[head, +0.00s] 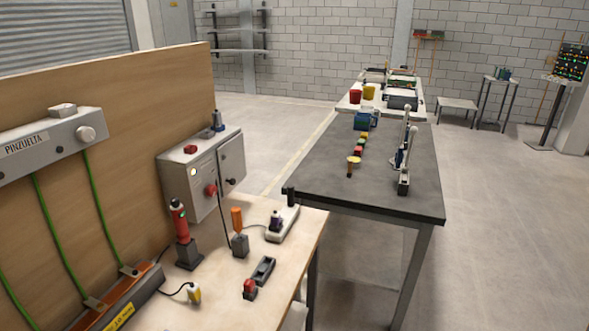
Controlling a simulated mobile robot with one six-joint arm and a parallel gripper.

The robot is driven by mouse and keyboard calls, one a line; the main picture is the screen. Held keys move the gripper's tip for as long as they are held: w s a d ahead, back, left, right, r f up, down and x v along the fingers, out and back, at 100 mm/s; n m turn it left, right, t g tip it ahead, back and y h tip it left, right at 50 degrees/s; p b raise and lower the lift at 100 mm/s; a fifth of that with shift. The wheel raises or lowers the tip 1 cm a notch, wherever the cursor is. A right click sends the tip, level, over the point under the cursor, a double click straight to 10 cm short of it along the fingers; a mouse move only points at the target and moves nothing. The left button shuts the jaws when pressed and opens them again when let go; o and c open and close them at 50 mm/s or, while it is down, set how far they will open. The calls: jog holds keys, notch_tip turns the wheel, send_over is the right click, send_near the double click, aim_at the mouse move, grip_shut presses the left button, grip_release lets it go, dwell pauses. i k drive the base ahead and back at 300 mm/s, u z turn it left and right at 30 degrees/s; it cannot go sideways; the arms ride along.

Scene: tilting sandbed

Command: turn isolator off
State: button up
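A grey control box (189,183) is fixed to the wooden back panel, at the left of the head view. A red rotary knob (210,189) sits on its front face and looks like the isolator switch. The knob is too small for me to tell which way it is turned. A small white light (194,172) and a red button (190,149) are also on the box. The box's right-hand door (231,163) seems to stand slightly apart from the body. My gripper is not in view.
The wooden bench (205,290) below holds a red torch-like tool (181,222), an orange-handled tool (237,220), a power strip (283,222) and cables. A dark table (385,196) stands to the right. The floor (500,220) right of it is clear.

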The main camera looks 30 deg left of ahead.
aim_at(211, 190)
jog(key=z, duration=0.05)
jog(key=i, duration=2.35)
jog(key=u, duration=0.25)
jog(key=k, duration=0.1)
jog(key=u, duration=3.1)
jog(key=i, duration=1)
jog(key=u, duration=0.1)
